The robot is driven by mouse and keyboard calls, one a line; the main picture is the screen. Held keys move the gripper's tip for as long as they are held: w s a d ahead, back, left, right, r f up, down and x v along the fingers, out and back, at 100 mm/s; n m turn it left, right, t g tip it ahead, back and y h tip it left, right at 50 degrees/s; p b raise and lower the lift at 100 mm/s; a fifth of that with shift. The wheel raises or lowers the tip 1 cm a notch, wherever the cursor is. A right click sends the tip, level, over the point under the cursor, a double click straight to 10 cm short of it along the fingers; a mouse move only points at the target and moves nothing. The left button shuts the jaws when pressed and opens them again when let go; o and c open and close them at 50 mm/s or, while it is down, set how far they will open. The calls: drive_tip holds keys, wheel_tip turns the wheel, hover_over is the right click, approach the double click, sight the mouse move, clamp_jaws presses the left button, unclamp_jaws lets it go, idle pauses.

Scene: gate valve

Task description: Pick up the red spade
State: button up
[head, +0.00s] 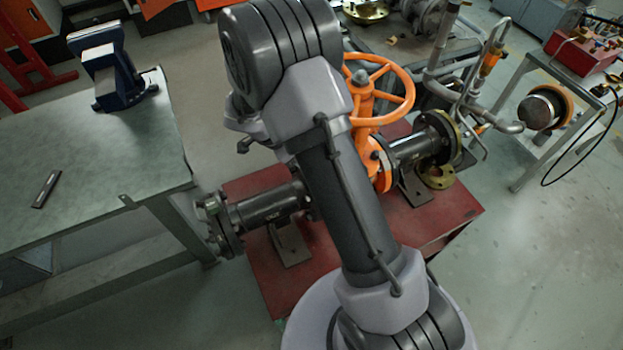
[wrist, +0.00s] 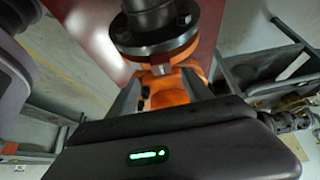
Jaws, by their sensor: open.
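A dark bolted flange (wrist: 155,42) is just beyond the fingertips, and orange metal (wrist: 170,92) shows between the fingers. Whether the fingers touch anything is unclear. My arm hides the gripper in the head view.
A grey workbench (head: 85,200) on the left bears a blue vise (head: 118,78) and a small dark bar (head: 45,189). A red box (head: 580,54) sits on a cart at the right. A brass-coloured ring (head: 437,177) lies by the right pipe. Floor at lower right is clear.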

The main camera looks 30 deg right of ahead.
drive_tip(key=x, duration=0.5)
drive_tip(key=shift+w+a+f+b, duration=0.1)
drive_tip(key=shift+w+f+b, duration=0.1)
drive_tip(key=shift+f+b, duration=0.15)
drive_tip(key=shift+r, duration=0.15)
drive_tip(key=shift+c, duration=1.2)
clamp_jaws()
